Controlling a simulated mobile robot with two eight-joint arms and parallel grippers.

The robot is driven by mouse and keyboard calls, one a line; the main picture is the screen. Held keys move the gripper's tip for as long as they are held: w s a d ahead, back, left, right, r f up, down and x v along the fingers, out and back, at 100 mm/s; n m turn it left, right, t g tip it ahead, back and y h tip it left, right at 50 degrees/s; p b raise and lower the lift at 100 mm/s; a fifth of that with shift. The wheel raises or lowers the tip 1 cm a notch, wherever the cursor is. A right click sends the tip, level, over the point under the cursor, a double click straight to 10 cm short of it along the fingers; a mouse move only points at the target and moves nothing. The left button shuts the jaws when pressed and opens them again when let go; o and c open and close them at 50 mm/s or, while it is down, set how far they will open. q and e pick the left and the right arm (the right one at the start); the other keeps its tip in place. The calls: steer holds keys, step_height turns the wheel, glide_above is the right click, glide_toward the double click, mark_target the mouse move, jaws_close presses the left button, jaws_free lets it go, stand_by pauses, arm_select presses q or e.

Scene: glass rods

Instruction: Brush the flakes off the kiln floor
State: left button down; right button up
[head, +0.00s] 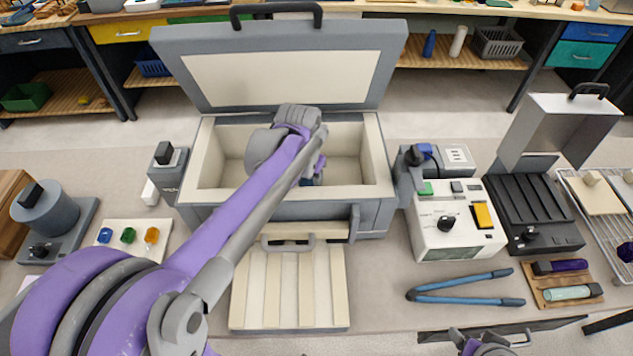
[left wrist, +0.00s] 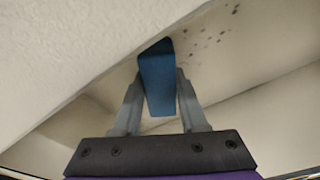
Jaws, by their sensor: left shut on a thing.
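The kiln (head: 384,165) stands open at the centre of the bench in the head view, its lid (head: 290,78) raised at the back. My left arm reaches over its front wall. My left gripper (left wrist: 158,78) is inside the kiln, shut on a blue block-like thing, likely the brush (left wrist: 156,72). Its working end is hidden. In the left wrist view, dark flakes (left wrist: 205,38) lie scattered on the pale kiln floor (left wrist: 262,62), beyond and right of the blue thing. My arm hides much of the kiln inside in the head view. Part of my right arm shows at the bottom edge; its jaws are unclear.
The kiln's cream walls stand close around my left gripper. Right of the kiln are a white control box (head: 440,235), a dark ribbed unit with a raised cover (head: 535,215) and blue tongs (head: 465,298). A slatted cream panel (head: 290,285) lies in front.

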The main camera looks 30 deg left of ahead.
arm_select(q)
steer(key=shift+s+a+f, duration=0.1)
steer(key=shift+s+a, duration=0.3)
steer(key=shift+a, duration=0.3)
steer(key=shift+s+a+r, duration=0.1)
steer(key=shift+s+a, duration=0.35)
steer(key=shift+a, duration=0.2)
steer(key=shift+s+a+f, duration=0.1)
steer(key=shift+s+a, duration=0.3)
steer(key=shift+a, duration=0.3)
steer(key=shift+s+a, duration=0.45)
steer(key=shift+a, duration=0.3)
steer(key=shift+s+a, duration=0.45)
steer(key=shift+a, duration=0.3)
steer(key=shift+s+a, duration=0.5)
steer(key=shift+a, duration=0.2)
steer(key=shift+s+a, duration=0.45)
steer(key=shift+a, duration=0.25)
arm_select(e)
steer(key=shift+d+f, duration=0.1)
steer(key=shift+f, duration=0.05)
